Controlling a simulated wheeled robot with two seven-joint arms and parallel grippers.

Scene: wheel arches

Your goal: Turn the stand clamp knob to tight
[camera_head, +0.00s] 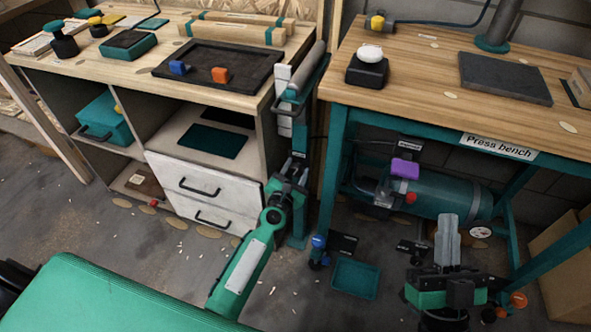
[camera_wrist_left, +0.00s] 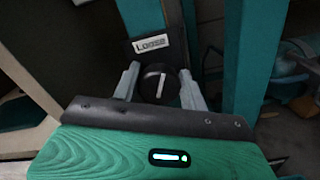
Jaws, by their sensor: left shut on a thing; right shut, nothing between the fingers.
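The clamp knob (camera_wrist_left: 158,84) is round and black with a white pointer line, in the left wrist view. The line runs nearly upright, towards a white "Loose" label (camera_wrist_left: 151,43) on a dark plate. No "tight" mark is readable. My left gripper (camera_wrist_left: 160,88) is shut on the knob, one finger on each side. In the head view my left gripper (camera_head: 289,186) is at the teal stand (camera_head: 300,138), between the cabinet and the press bench, and hides the knob. My right gripper (camera_head: 447,232) is shut and empty, low before the press bench.
The wooden cabinet with white drawers (camera_head: 203,188) stands close left of the stand. The press bench (camera_head: 430,60) with teal legs is close on the right, with a teal tank (camera_head: 440,190) under it. A teal tray (camera_head: 355,278) lies on the floor.

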